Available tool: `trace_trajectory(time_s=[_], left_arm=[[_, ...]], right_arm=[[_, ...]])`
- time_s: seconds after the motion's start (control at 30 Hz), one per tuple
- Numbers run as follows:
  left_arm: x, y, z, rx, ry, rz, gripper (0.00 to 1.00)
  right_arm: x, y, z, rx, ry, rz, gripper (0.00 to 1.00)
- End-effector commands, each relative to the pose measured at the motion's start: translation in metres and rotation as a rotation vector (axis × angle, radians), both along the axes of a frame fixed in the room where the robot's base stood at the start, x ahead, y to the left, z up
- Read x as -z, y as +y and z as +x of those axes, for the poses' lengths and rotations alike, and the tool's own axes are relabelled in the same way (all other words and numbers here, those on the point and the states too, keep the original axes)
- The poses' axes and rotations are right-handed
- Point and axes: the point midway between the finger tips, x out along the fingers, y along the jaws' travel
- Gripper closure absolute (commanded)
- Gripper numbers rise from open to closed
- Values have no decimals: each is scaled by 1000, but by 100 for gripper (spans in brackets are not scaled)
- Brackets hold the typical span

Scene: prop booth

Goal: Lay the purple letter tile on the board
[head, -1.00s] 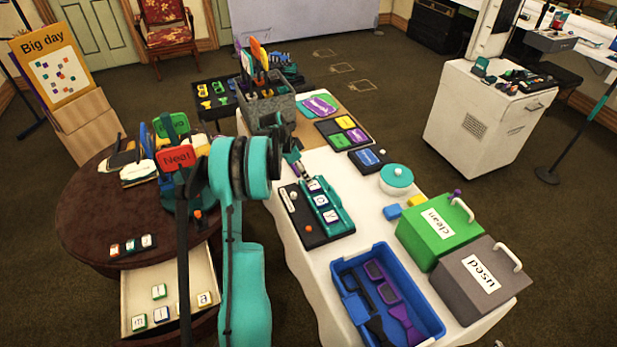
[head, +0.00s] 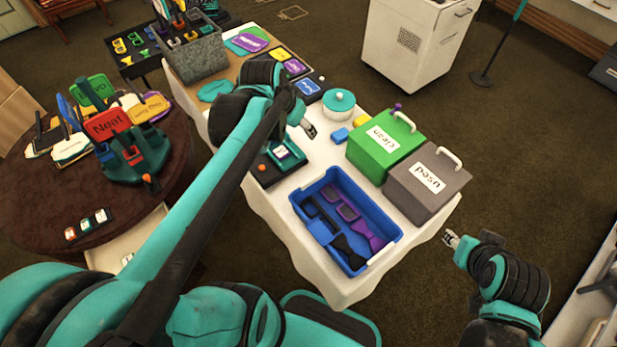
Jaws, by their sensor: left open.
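The teal board (head: 297,158) with its black base lies on the white table, mostly covered by my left arm; one white letter tile (head: 281,152) shows on it. My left gripper (head: 311,129) is open above the table, just beyond the board's visible end. I see nothing held in it. The purple letter tile cannot be picked out. One small tile (head: 127,259) shows in the open drawer (head: 112,247), whose remainder is hidden by my arm. My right gripper (head: 449,237) is right of the table, over the floor; its jaw opening is too small to judge.
A blue tray (head: 293,197) with dark and purple items, a green box (head: 372,155), a grey box (head: 405,187) and a teal lidded pot (head: 339,103) crowd the white table. The round table (head: 40,205) holds signs and a small tile rack (head: 86,225).

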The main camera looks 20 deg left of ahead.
Motion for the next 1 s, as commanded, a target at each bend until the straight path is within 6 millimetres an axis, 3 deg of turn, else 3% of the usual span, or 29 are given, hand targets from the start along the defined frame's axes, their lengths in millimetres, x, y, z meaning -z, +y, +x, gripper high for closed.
trace_trajectory(time_s=[0.03, 0.2, 0.4, 1.0], left_arm=[[1, -21, -22, -12, -20, -3, 39], [13, -63, -76, -80, -91, -32, 39], [30, -84, -109, -124, -145, -66, 39], [33, -87, -114, -136, -156, -75, 39]], right_arm=[[0, 0, 0, 0, 0, 0, 60], [0, 0, 0, 0, 0, 0, 60], [0, 0, 0, 0, 0, 0, 60], [0, 0, 0, 0, 0, 0, 60]])
